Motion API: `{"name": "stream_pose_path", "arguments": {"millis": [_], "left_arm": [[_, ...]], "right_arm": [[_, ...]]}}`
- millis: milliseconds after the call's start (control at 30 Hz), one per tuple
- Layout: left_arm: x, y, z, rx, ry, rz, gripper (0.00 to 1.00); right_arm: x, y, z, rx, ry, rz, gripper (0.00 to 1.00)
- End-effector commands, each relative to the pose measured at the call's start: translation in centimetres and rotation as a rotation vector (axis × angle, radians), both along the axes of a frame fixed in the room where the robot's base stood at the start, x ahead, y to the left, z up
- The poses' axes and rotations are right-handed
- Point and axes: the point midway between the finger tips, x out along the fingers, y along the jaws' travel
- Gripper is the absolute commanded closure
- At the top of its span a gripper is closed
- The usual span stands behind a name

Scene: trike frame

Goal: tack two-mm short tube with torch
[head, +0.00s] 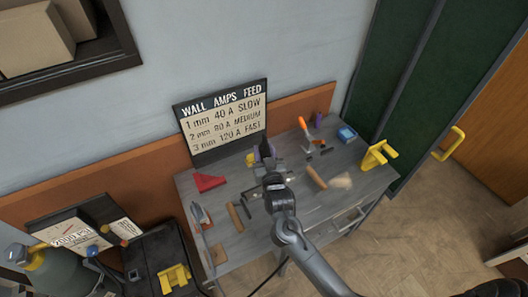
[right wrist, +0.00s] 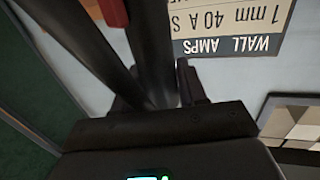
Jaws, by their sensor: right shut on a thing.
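My right gripper (head: 272,180) is over the middle of the grey workbench (head: 222,180). In the right wrist view it is shut on a dark, rod-like thing (right wrist: 150,45), which looks like the torch. A black cable runs down below the arm in the head view. Small dark and purple parts (head: 265,150) sit just behind the gripper, partly hidden by it. A brown tube-like piece (head: 235,217) lies left of the gripper and another (head: 315,177) lies right of it. I cannot tell which piece is the two-mm short tube. My left gripper is not in view.
A settings board (head: 222,118) stands at the back, reading 2 mm, 80 A, medium. A red wedge (head: 208,182), an orange-handled tool (head: 304,128), a blue box (head: 346,134) and a yellow bracket (head: 376,155) are on the bench. A gas cylinder (head: 58,272) stands lower left.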

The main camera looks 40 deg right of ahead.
Motion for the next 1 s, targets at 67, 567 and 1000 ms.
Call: {"name": "stream_pose_path", "arguments": {"millis": [67,567,1000], "left_arm": [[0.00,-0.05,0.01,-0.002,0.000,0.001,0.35],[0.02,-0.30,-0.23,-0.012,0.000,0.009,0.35],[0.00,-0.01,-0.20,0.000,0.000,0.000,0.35]], "right_arm": [[0.03,0.00,0.21,-0.001,-0.005,0.000,0.89],[0.04,-0.01,-0.28,-0.001,-0.004,0.000,0.89],[0.03,0.00,-0.30,0.000,-0.003,0.000,0.89]]}}
